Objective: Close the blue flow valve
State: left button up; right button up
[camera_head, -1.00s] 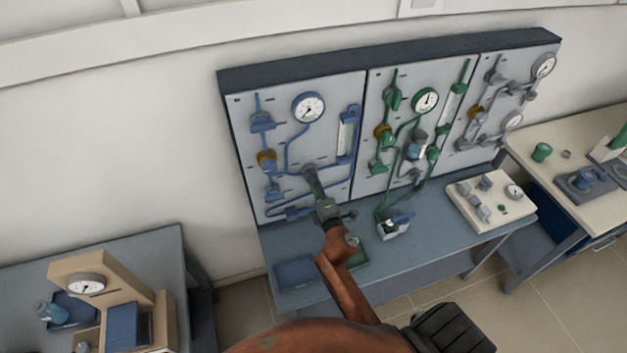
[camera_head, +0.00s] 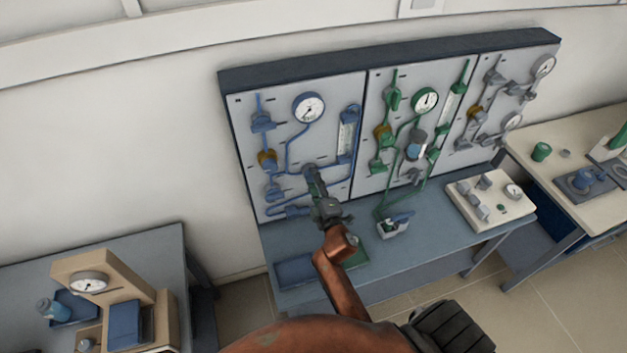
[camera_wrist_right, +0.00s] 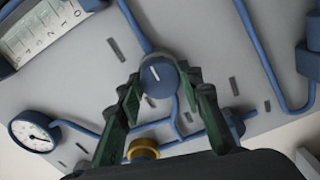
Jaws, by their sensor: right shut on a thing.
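The blue flow valve (camera_wrist_right: 158,77) is a round blue knob with a white line mark on its face, on the left panel with blue piping. My right gripper (camera_wrist_right: 160,88) has its two green-grey fingers closed on either side of this knob in the right wrist view. In the head view my right gripper (camera_head: 315,180) reaches up to the lower middle of the blue panel (camera_head: 330,85) and hides most of the knob. The white mark on the knob is tilted slightly from upright in the wrist view. My left gripper is not in view.
A dial gauge (camera_head: 308,108) and a flowmeter tube (camera_head: 347,135) sit above and right of the knob. A green-piped panel (camera_head: 400,80) and a grey-piped panel (camera_head: 520,65) stand to the right. The blue bench (camera_head: 440,240) below carries a white control box (camera_head: 490,203).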

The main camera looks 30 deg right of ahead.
jog(key=shift+f, duration=0.1)
jog(key=o, duration=1.1)
jog(key=shift+s, duration=0.1)
jog(key=v, duration=1.2)
